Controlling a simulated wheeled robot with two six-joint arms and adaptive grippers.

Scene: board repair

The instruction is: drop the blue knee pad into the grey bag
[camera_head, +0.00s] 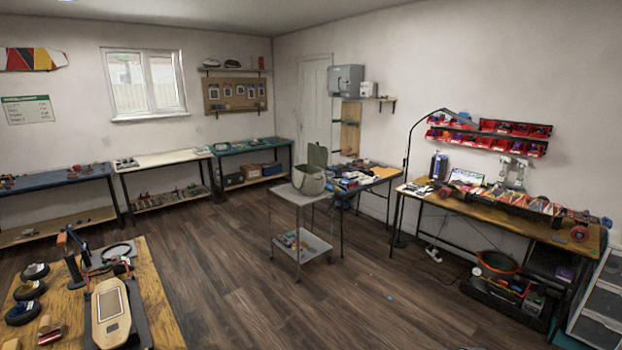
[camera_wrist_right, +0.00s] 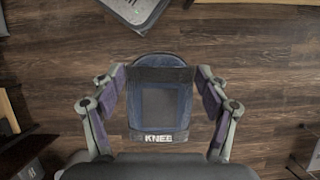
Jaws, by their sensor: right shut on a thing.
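The blue knee pad (camera_wrist_right: 160,72) fills the middle of the right wrist view. It has a dark centre panel, and the word KNEE shows on its lower band. My right gripper (camera_wrist_right: 163,98) is shut on the pad, with one finger against each side. The grey bag (camera_head: 309,180) stands on the top of a small metal cart in the head view, with its lid flap up. The bag is not clearly visible in the right wrist view. My left gripper is in neither view.
The cart (camera_head: 303,197) has a lower shelf with small items and stands beside a cluttered dark table (camera_head: 381,175). A wooden workbench (camera_head: 155,290) is at the near left, and another bench (camera_head: 455,205) stands at right. Dark wooden floor (camera_head: 235,270) lies open between them.

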